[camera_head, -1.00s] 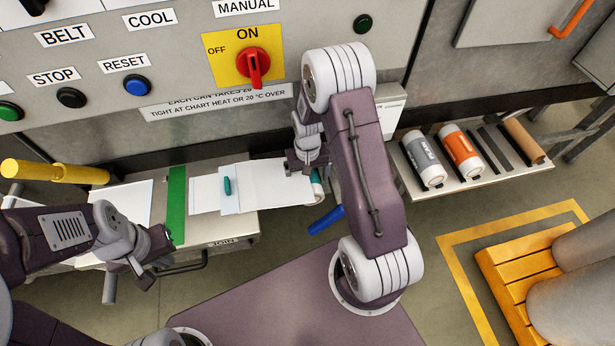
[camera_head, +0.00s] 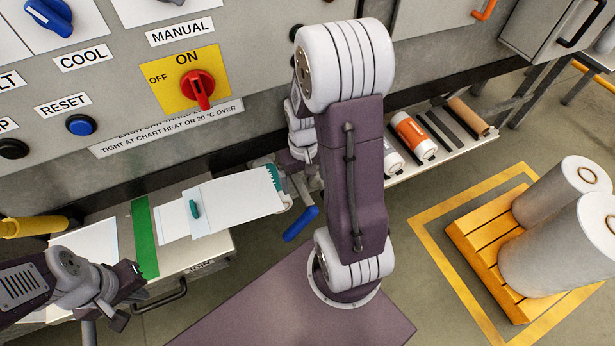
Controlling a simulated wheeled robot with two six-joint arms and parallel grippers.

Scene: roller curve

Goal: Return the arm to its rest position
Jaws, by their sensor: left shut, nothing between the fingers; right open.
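My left arm comes in from the left, with its gripper (camera_head: 130,299) shut and empty over the front of the drawer table. My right arm (camera_head: 352,170) stands upright in the middle, its purple link and white joints blocking much of the view. Its gripper (camera_head: 292,166) shows only in part to the left of that link, beside the right end of the papers. It is open, and I see nothing held in it. The fingertips are partly hidden.
The control panel has a red switch (camera_head: 199,89) at ON. Grey rolls (camera_head: 560,245) rest on a yellow pallet (camera_head: 487,262). Floor between is clear.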

